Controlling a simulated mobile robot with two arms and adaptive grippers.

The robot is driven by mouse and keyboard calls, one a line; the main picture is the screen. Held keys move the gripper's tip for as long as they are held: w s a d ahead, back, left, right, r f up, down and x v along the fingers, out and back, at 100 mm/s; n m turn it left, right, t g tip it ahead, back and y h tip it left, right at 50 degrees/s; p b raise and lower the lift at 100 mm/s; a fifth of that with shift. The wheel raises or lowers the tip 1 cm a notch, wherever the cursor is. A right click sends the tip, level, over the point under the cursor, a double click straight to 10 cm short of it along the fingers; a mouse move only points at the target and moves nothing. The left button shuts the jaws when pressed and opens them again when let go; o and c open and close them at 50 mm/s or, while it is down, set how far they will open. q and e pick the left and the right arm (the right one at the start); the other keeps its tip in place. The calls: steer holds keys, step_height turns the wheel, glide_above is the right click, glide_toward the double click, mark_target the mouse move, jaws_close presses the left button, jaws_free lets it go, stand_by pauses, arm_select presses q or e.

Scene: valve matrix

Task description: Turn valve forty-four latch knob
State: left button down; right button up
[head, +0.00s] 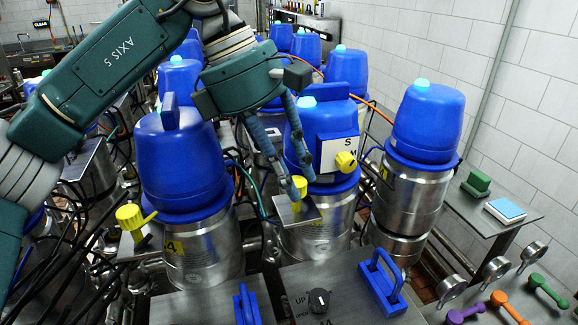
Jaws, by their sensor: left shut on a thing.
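My left gripper (298,186) reaches down from the upper left, in front of a blue-capped steel valve (322,122). Its two bluish fingers are closed on a small yellow latch knob (299,187) above a flat metal plate (297,211); the fingers hide part of the knob. Another yellow knob (346,161) sits on the white lettered panel of the same valve. A third yellow knob (131,217) is on the left front valve (180,165). My right gripper is not in view.
More blue-capped valves stand behind and to the right (428,120). Metal boxes with blue handles (381,281) and a black dial (319,300) are in front. Cables (90,240) crowd the left. A side table (478,210) holds green and light-blue blocks.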

arm_select(q)
steer(key=shift+d+r, duration=0.15)
steer(key=shift+r, duration=0.05)
stand_by(0.3)
steer(key=c, duration=1.5)
jaws_free()
steer(key=shift+o, duration=0.2)
steer(key=shift+s+d, duration=0.15)
steer(key=shift+a+r, duration=0.25)
steer(key=shift+r, duration=0.15)
steer(key=v, duration=1.1)
steer(key=shift+d, duration=0.15)
